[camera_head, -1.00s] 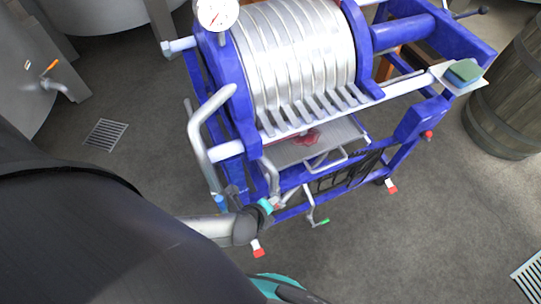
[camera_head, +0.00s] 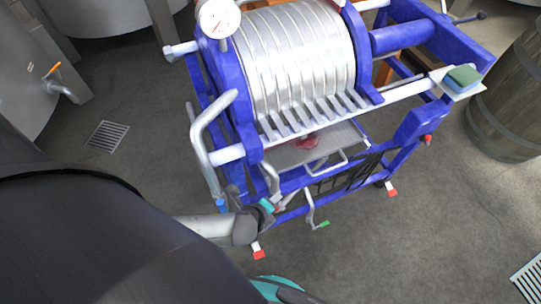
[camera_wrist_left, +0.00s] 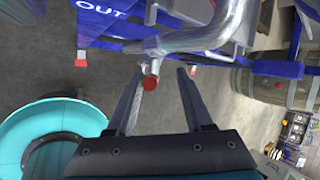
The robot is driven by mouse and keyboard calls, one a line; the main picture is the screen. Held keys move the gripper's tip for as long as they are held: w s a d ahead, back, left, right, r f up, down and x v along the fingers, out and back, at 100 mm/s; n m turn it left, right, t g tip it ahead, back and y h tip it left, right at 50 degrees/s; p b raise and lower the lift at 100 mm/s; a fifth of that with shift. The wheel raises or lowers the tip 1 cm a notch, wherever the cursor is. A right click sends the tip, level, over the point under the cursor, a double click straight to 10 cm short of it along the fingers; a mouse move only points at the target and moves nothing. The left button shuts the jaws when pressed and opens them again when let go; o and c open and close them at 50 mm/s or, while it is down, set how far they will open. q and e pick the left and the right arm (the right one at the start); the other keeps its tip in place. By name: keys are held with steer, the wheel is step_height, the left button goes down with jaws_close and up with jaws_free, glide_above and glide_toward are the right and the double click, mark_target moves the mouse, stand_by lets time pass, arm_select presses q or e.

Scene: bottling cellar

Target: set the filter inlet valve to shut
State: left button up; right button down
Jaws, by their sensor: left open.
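The filter press (camera_head: 300,70) has a blue frame and a ribbed silver plate pack. A bent silver pipe (camera_wrist_left: 205,38) crosses the top of the left wrist view. A short silver stem with a red tip (camera_wrist_left: 150,82) hangs from it; it looks like a valve lever, but I cannot tell its setting. My left gripper (camera_wrist_left: 160,72) is open, its two fingers on either side of the red tip, with gaps visible. In the head view my left gripper (camera_head: 279,202) is at the press's lower front, its fingers hardly distinguishable. My right gripper is not in view.
A green-tipped lever (camera_head: 322,224) hangs beside my left gripper. A large grey pipe (camera_head: 199,135) stands at the press's left. A blue beam marked OUT (camera_wrist_left: 105,12) shows in the wrist view. A barrel (camera_head: 508,95) stands right. The floor in front is clear.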

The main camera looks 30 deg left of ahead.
arm_select(q)
step_height(320, 180, up, 18)
steer(key=p, duration=0.6)
steer(key=shift+f, duration=0.15)
